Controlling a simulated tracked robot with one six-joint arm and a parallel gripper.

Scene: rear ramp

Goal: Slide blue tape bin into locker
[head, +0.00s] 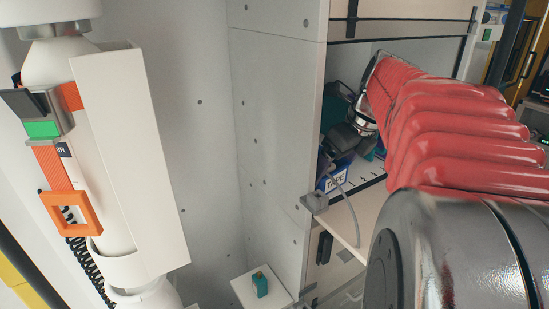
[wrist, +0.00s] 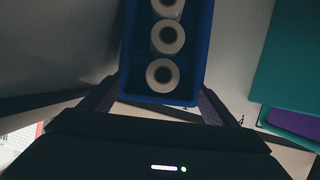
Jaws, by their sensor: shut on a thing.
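The blue tape bin (head: 336,180) carries a white TAPE label and sits at the left of the locker shelf (head: 370,207), close to the locker's left wall. In the wrist view the bin (wrist: 197,72) is seen from above with white tape rolls (wrist: 163,75) in a row. My gripper (head: 345,140) reaches into the locker above the bin and partly hides it. In the wrist view the fingers of my gripper (wrist: 157,97) are at both sides of the bin's near end, shut on it. The bin's far end is out of the wrist view.
A teal thing (wrist: 287,62) and a purple one (wrist: 292,125) lie right of the bin in the wrist view. A grey cable (head: 350,212) hangs over the shelf's front edge. A panelled wall (head: 275,120) stands left of the locker opening. A small teal object (head: 261,284) sits on a low white ledge.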

